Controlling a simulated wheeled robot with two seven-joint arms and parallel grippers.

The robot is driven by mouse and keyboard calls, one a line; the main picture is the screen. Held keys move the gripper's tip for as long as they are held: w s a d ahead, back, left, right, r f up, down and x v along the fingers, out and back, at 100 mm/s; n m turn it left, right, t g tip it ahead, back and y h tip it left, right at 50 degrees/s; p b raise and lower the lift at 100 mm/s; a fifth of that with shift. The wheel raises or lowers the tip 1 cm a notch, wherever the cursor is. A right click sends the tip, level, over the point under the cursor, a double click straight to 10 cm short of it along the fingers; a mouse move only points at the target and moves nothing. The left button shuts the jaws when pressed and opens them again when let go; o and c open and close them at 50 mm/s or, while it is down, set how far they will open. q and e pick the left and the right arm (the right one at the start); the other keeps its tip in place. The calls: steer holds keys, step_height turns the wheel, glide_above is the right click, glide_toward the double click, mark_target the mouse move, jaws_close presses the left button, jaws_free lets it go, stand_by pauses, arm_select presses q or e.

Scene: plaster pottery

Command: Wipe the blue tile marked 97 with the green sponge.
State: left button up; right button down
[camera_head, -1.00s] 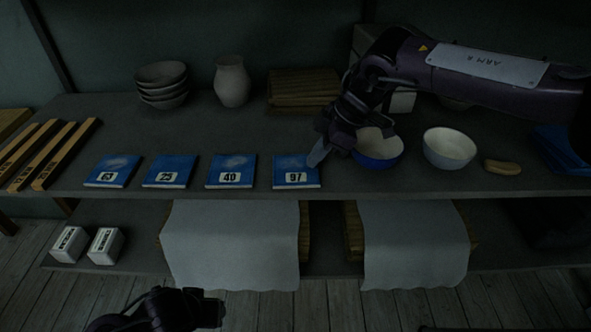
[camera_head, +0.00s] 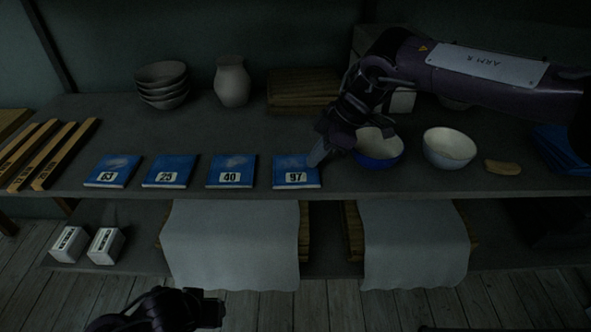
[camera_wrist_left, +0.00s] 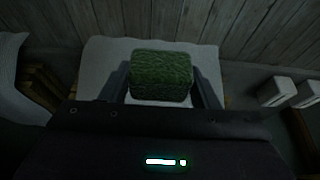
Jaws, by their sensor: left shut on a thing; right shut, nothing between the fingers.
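The blue tile marked 97 (camera_head: 296,172) lies flat on the upper shelf, rightmost in a row of blue tiles. My right gripper (camera_head: 317,155) is shut and empty, its tip at the tile's upper right corner; I cannot tell whether they touch. The tip hides a little of the tile's top, so any mark there is hard to see. In the left wrist view my left gripper (camera_wrist_left: 162,80) is shut on the green sponge (camera_wrist_left: 161,70), held between its two fingers. In the head view the left arm is low in front of the shelves, and the sponge does not show.
Blue tiles 63 (camera_head: 113,171), 25 (camera_head: 171,171) and 40 (camera_head: 231,171) carry pale smudges. A blue bowl (camera_head: 378,155) stands close to the right gripper, with a white bowl (camera_head: 449,150) beside it. Stacked bowls (camera_head: 162,85) and a vase (camera_head: 232,82) stand behind. Cloths (camera_head: 232,245) hang below.

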arm_select(q)
steer(key=shift+f, duration=0.15)
arm_select(e)
steer(key=shift+f, duration=0.45)
